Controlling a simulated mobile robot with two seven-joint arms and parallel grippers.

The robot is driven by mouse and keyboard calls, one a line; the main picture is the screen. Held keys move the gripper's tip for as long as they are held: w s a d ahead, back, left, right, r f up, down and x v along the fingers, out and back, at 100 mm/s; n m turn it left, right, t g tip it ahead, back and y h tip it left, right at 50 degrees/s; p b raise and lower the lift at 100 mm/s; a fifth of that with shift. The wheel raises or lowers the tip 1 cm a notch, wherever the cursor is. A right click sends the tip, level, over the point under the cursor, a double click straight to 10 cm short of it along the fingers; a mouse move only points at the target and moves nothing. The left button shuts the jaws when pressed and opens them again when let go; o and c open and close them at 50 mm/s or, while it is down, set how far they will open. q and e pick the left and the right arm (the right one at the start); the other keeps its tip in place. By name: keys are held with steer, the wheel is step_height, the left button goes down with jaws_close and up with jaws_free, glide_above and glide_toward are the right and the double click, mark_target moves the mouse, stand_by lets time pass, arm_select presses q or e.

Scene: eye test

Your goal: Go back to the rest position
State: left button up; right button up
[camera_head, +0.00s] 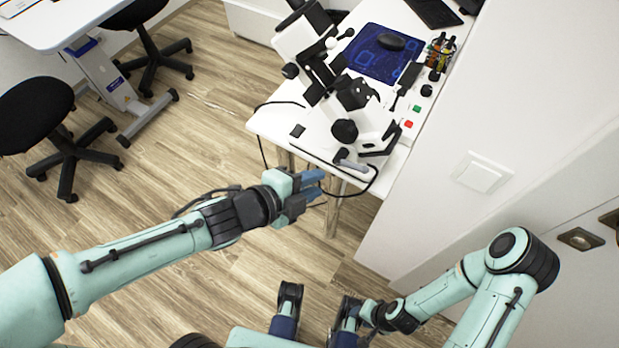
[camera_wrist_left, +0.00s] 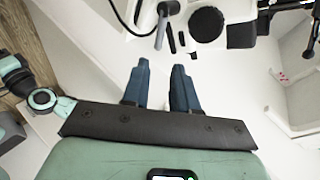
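My left gripper (camera_head: 311,186) reaches in from the left and is in front of the near corner of the white bench, seen from above. Its two blue fingers are apart with nothing between them. The same gripper shows in the left wrist view (camera_wrist_left: 160,88), with a clear gap between the fingertips. My right arm (camera_head: 440,295) is folded low at the right, with its wrist near the bottom middle. The right gripper's fingers cannot be made out clearly there.
A white bench (camera_head: 270,122) holds a black-and-white microscope-like device (camera_head: 300,40), a blue mat (camera_head: 365,62) with a black mouse (camera_head: 391,43), and a cable along its near edge. A white wall stands right. Black stools (camera_head: 35,115) stand left. Open wooden floor (camera_head: 190,150) lies between.

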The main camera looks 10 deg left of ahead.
stand_by(0.6)
arm_select(q)
step_height(320, 180, down, 27)
steer(key=s+a+n+g+y, duration=0.25)
steer(key=n+g, duration=0.25)
steer(key=n, duration=0.9)
steer(key=s+a+f+n+g+y, duration=0.1)
steer(key=s+f+n+g, duration=0.2)
steer(key=s+f+n, duration=0.4)
steer(key=s+a+f+n+g, duration=0.2)
steer(key=s+f+n, duration=0.2)
steer(key=s+f, duration=0.45)
step_height(320, 180, up, 12)
steer(key=w+p, duration=0.1)
steer(key=p, duration=1.1)
steer(key=shift+w+d+g, duration=0.25)
steer(key=shift+g, duration=0.05)
